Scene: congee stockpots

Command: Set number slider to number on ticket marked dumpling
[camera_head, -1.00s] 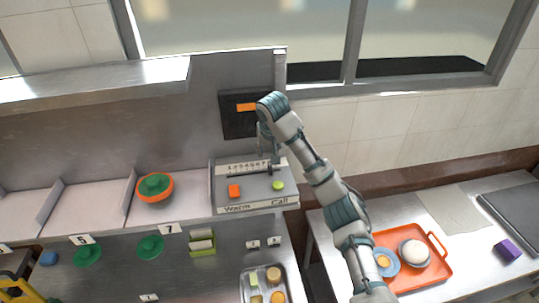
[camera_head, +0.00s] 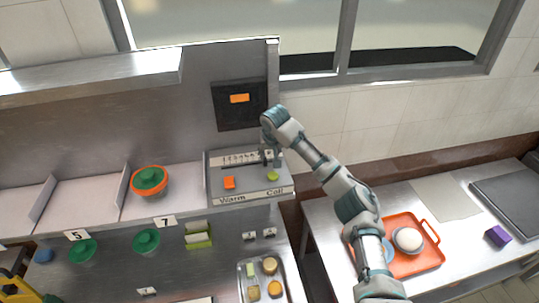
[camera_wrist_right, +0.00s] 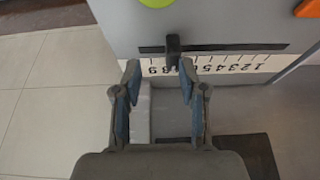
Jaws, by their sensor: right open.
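The number slider is a black knob (camera_wrist_right: 173,50) in a dark slot beside a printed number strip (camera_wrist_right: 210,65) on a grey control box (camera_head: 215,188). The knob stands near the 8–9 end of the strip. My right gripper (camera_wrist_right: 160,70) is open, its fingertips short of the knob, which lies between their lines and closer to the right finger in the wrist view. In the head view the right gripper (camera_head: 270,158) hangs over the slider's right end and partly hides it. My left gripper is not in view.
The control box has an orange Warm button (camera_head: 229,183) and a green Call button (camera_head: 273,176). A black panel (camera_head: 228,117) with an orange tag is on the wall behind. An orange-rimmed pot (camera_head: 150,181) stands left; an orange tray (camera_head: 428,258) lies right.

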